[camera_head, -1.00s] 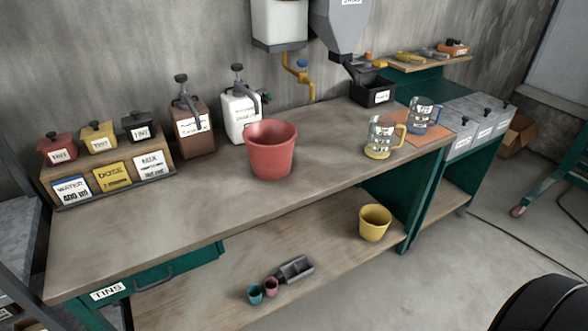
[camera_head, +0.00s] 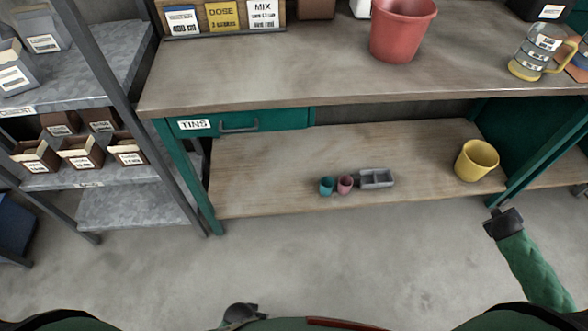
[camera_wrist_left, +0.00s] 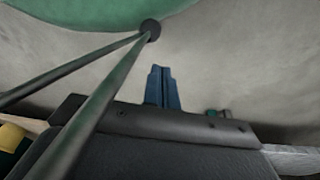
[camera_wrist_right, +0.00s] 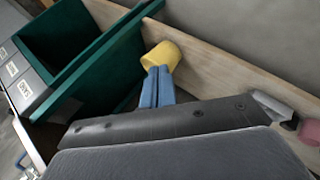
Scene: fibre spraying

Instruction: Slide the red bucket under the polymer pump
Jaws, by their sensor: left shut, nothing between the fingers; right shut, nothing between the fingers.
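The red bucket (camera_head: 402,32) stands upright on the workbench (camera_head: 330,75). Its top is cut by the upper edge of the head view. Only the bases of a brown container (camera_head: 316,9) and a white container (camera_head: 360,8) show behind it; no pump tops show, and I cannot tell which holds polymer. My right gripper (camera_head: 493,207) is low in front of the bench, below the yellow bucket in the picture; its blue fingers are shut and empty in the right wrist view (camera_wrist_right: 157,86). My left gripper (camera_wrist_left: 162,86) is shut and empty over the floor, far from the bucket.
A yellow bucket (camera_head: 477,160), small teal (camera_head: 326,186) and pink (camera_head: 345,184) cups and a grey tray (camera_head: 377,178) sit on the lower shelf. A glass mug (camera_head: 533,55) stands right of the red bucket. A metal rack (camera_head: 110,70) stands left. The bench front is clear.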

